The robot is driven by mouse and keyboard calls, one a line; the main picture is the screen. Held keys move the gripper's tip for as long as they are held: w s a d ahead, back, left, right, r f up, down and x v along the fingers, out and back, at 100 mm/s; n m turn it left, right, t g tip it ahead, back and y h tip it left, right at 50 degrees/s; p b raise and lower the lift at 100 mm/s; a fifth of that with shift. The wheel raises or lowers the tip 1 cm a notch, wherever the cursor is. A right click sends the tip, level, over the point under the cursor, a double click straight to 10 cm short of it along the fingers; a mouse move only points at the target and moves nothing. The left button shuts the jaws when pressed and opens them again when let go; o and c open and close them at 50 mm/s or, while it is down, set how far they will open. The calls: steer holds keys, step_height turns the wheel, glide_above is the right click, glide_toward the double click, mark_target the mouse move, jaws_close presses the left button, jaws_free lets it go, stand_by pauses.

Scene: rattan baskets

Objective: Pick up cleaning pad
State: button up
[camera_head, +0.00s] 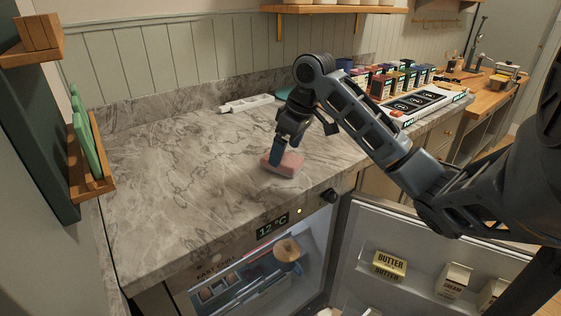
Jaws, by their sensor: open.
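The cleaning pad appears to be the small pink block (290,166) lying on the grey marbled counter (170,190), near the counter's front edge. My gripper (276,158) points down at the block's left part, with a finger in front of its upper left side. The gripper is open. The finger partly hides the block, and I cannot tell whether it touches the block or whether the block lies between the fingers.
A white bar-shaped item (246,103) and a teal flat item (284,93) lie behind my gripper. Several boxes (405,75) stand at the back right. Below, an open fridge door (420,255) holds butter (389,265) and cartons. The counter's left side is clear.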

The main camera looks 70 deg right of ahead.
mark_target(284, 157)
steer(key=shift+x, duration=1.7)
steer(key=c, duration=1.1)
steer(key=shift+r, duration=0.1)
steer(key=shift+r, duration=0.3)
steer(key=v, duration=0.3)
steer(key=shift+d+r, duration=0.25)
steer(key=shift+r, duration=0.15)
steer(key=s+d+r, duration=0.1)
steer(key=s+r, duration=0.1)
steer(key=s, duration=0.1)
steer(key=s+d+r, duration=0.1)
steer(key=s+r, duration=0.1)
steer(key=s, duration=0.1)
steer(key=s+d+r, duration=0.1)
steer(key=s+r, duration=0.1)
steer(key=s, duration=0.2)
steer(key=shift+s+d+r, duration=0.1)
steer(key=shift+d+r, duration=0.15)
steer(key=shift+d, duration=0.05)
